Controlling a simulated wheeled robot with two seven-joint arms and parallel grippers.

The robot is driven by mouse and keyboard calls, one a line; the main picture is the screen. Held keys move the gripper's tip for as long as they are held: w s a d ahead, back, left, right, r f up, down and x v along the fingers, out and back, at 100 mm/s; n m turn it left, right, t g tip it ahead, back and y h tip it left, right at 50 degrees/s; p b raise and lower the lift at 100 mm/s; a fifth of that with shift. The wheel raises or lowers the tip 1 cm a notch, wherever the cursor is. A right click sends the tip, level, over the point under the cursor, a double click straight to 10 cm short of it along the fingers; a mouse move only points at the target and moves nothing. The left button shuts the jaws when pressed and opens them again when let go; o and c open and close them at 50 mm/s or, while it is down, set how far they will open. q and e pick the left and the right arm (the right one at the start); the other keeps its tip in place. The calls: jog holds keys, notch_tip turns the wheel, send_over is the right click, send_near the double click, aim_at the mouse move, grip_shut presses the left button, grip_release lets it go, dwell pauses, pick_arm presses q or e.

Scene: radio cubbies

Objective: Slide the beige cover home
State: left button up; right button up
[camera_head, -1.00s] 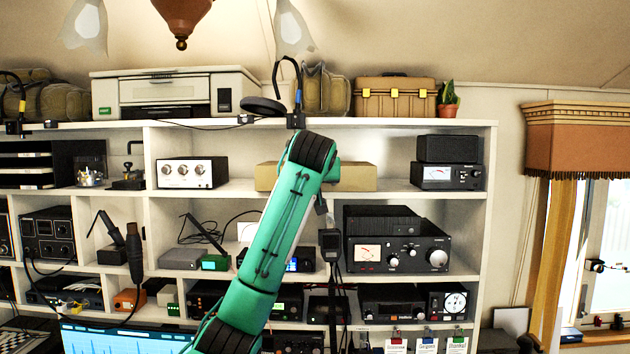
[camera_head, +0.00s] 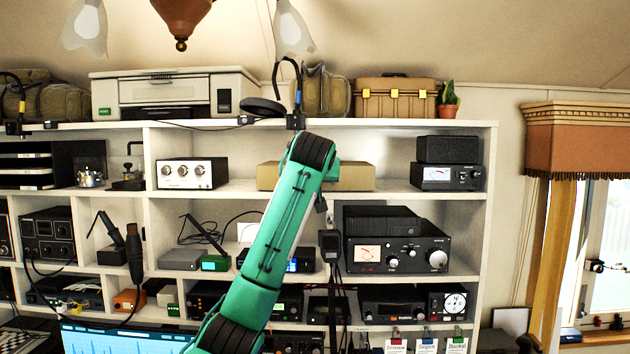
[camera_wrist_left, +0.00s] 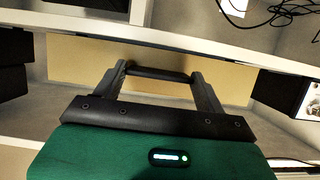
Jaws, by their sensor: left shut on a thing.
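The beige cover (camera_head: 350,177) is a flat-fronted block on the middle upper shelf, partly hidden behind my green left arm. In the left wrist view the cover (camera_wrist_left: 80,65) is a wide beige panel in front of my left gripper (camera_wrist_left: 158,76). The gripper's two fingers are apart, with a dark horizontal bar (camera_wrist_left: 158,74) between their tips, and are shut on it. The bar lies against the beige face; how it joins the cover is hidden. In the head view my left gripper is hidden by the arm. My right gripper is in neither view.
A white radio with knobs (camera_head: 192,174) stands left of the cover, and a black meter unit (camera_head: 447,176) stands to its right. The white shelf edge (camera_wrist_left: 180,30) runs close to the gripper. Open shelf space lies on both sides of the cover.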

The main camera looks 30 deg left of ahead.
pick_arm(q)
jog(key=shift+w+a, duration=0.3)
jog(key=shift+w, duration=0.15)
jog(key=o, duration=1.2)
jog(key=shift+c, duration=0.2)
jog(key=shift+d, duration=0.1)
jog(key=b+v, duration=0.7)
jog(key=v, duration=0.6)
jog(key=shift+s+d+r, duration=0.15)
jog(key=shift+s+r, duration=0.1)
jog(key=shift+s, duration=0.05)
jog(key=shift+f, duration=0.1)
